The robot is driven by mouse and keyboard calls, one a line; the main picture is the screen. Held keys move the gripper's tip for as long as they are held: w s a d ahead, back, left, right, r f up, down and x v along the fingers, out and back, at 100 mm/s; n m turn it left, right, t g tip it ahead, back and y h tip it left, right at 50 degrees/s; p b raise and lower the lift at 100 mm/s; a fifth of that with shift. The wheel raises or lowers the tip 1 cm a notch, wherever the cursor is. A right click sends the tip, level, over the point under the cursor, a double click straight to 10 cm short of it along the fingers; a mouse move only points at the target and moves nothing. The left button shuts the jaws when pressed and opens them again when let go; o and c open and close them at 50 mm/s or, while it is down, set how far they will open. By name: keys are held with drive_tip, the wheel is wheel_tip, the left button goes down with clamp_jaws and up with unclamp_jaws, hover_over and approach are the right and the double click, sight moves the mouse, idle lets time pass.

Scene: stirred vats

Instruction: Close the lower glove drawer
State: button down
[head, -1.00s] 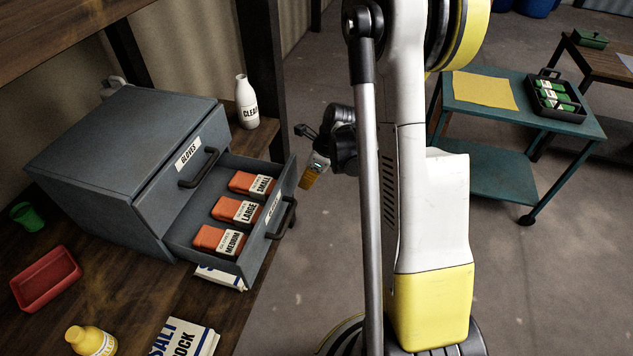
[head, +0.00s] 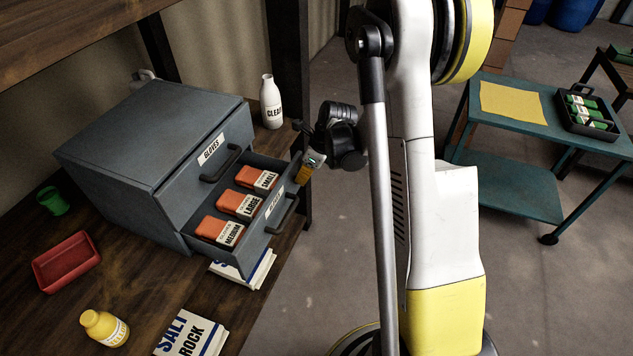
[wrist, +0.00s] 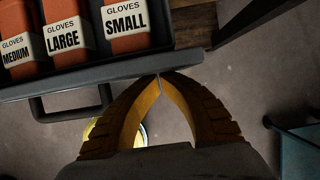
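The lower glove drawer (head: 257,223) is pulled part way out of the grey cabinet (head: 140,140). It holds three orange glove boxes, small (head: 256,178), large (head: 240,204) and medium (head: 220,231). Its dark handle (head: 283,213) is on the front; the handle also shows in the wrist view (wrist: 72,117). The upper drawer (head: 195,172) is shut. My gripper (head: 301,178) is at the far end of the drawer front, outside it. In the wrist view its yellow fingers (wrist: 160,78) meet at the tips, empty, against or very near the drawer front's edge.
A white bottle (head: 271,102) stands behind the drawer near a dark post. A red tray (head: 66,262), green cup (head: 53,200) and yellow bottle (head: 104,327) are on the bench.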

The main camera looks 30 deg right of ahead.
sight(269, 167)
drive_tip(key=w+a, duration=0.2)
drive_tip(key=w, duration=0.1)
drive_tip(key=w+a, duration=0.2)
drive_tip(key=w, duration=0.1)
drive_tip(key=w+a, duration=0.2)
drive_tip(key=shift+w+a, duration=0.4)
